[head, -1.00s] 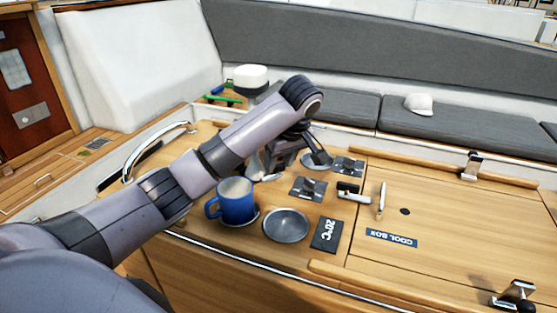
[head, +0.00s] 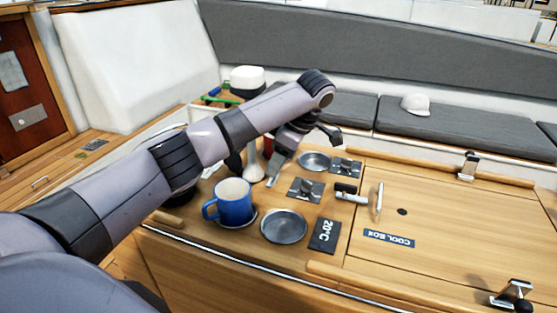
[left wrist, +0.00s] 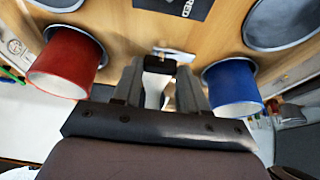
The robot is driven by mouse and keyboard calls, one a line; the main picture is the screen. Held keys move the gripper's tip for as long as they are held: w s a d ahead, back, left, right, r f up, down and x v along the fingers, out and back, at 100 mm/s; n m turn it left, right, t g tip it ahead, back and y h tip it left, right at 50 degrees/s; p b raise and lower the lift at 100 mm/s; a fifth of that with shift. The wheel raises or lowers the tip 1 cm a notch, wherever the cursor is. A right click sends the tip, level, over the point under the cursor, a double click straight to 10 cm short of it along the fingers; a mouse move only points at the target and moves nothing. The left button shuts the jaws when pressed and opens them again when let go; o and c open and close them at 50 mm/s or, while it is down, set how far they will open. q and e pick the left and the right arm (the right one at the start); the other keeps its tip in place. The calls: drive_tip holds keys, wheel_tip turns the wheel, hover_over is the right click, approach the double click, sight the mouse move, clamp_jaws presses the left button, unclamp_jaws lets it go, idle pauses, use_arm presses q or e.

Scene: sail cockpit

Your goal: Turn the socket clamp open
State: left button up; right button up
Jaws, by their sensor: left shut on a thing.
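My left gripper (head: 275,178) reaches down to the wooden table top between the blue mug and a red mug, its wrist tilted. In the left wrist view the two fingers of my left gripper (left wrist: 160,75) are close on either side of a small black piece (left wrist: 160,63), which looks like the handle of the socket clamp. A bright metal part (left wrist: 176,54) shows just beyond it. A white upright piece (head: 252,163) stands beside the gripper in the head view. The arm and fingers hide most of the clamp. My right gripper is not in view.
The blue mug (head: 235,203) stands close; it also shows in the left wrist view (left wrist: 232,85). The red mug (left wrist: 68,62) flanks the other side. Round metal dishes (head: 284,227), square metal plates (head: 305,190) and a black-handled latch (head: 347,189) lie to the right.

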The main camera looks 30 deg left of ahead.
use_arm(q)
drive_tip(key=shift+r, duration=0.1)
idle(0.4)
drive_tip(key=o, duration=0.8)
drive_tip(key=shift+v, duration=3.5)
